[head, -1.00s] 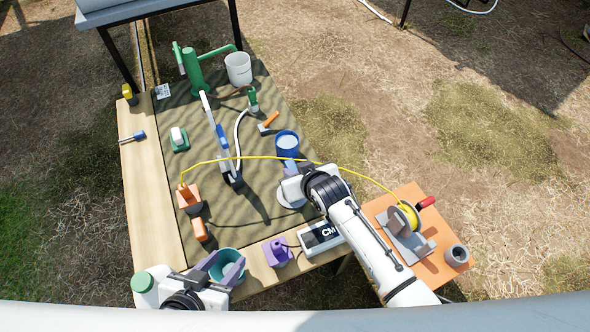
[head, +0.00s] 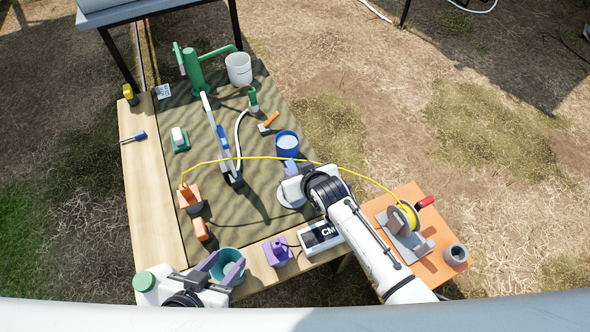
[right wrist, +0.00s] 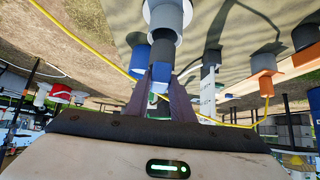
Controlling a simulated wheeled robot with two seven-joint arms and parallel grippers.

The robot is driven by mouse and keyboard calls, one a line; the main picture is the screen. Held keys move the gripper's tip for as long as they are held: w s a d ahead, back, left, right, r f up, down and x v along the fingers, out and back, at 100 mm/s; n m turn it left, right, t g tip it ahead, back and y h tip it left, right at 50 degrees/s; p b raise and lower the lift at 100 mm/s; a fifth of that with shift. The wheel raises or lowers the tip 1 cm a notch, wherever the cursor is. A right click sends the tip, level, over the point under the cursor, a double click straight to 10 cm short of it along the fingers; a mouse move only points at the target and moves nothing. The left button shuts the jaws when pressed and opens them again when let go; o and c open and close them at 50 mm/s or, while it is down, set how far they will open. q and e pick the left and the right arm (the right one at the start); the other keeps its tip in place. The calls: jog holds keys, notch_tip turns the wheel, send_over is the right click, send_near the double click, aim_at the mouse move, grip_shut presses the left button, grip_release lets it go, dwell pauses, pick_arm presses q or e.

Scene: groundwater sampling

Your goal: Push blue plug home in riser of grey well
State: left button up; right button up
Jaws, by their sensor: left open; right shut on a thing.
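My right gripper (right wrist: 161,80) is shut on the blue plug (right wrist: 162,52) in the right wrist view. The plug lies in line with a grey pipe with a pale collar (right wrist: 166,22), which looks like the grey well's riser. The plug's end appears at or close to the pipe; I cannot tell how far in it is. In the head view the right wrist (head: 322,186) covers the plug and riser, and only part of a pale round base (head: 288,205) shows. My left gripper (head: 220,268) is open and empty by the teal bucket (head: 228,256) at the mat's near edge.
A yellow tape (head: 262,157) runs from the orange well (head: 187,196) to a reel (head: 408,217) on the orange side table (head: 440,238). A blue bucket (head: 287,142) stands just beyond the right gripper. A CM box (head: 320,236) and purple holder (head: 277,252) sit at the near edge.

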pick_arm(q)
jog(key=shift+w+f+b, duration=0.2)
jog(key=shift+b, duration=0.1)
pick_arm(e)
jog(key=shift+f, duration=0.4)
pick_arm(q)
jog(key=shift+f+b, duration=0.3)
pick_arm(e)
jog(key=shift+f, duration=0.45)
pick_arm(q)
jog(key=shift+s+f+b, duration=0.1)
jog(key=shift+f+b, duration=0.4)
jog(key=shift+f, duration=0.1)
pick_arm(e)
jog(key=shift+a+f, duration=0.15)
jog(key=shift+f, duration=0.5)
pick_arm(q)
jog(key=shift+s+f, duration=0.15)
jog(key=shift+f, duration=0.15)
pick_arm(e)
jog(key=shift+f, duration=0.3)
pick_arm(q)
jog(key=shift+f+b, duration=0.1)
jog(key=shift+b, duration=0.25)
pick_arm(e)
jog(key=shift+f, duration=0.15)
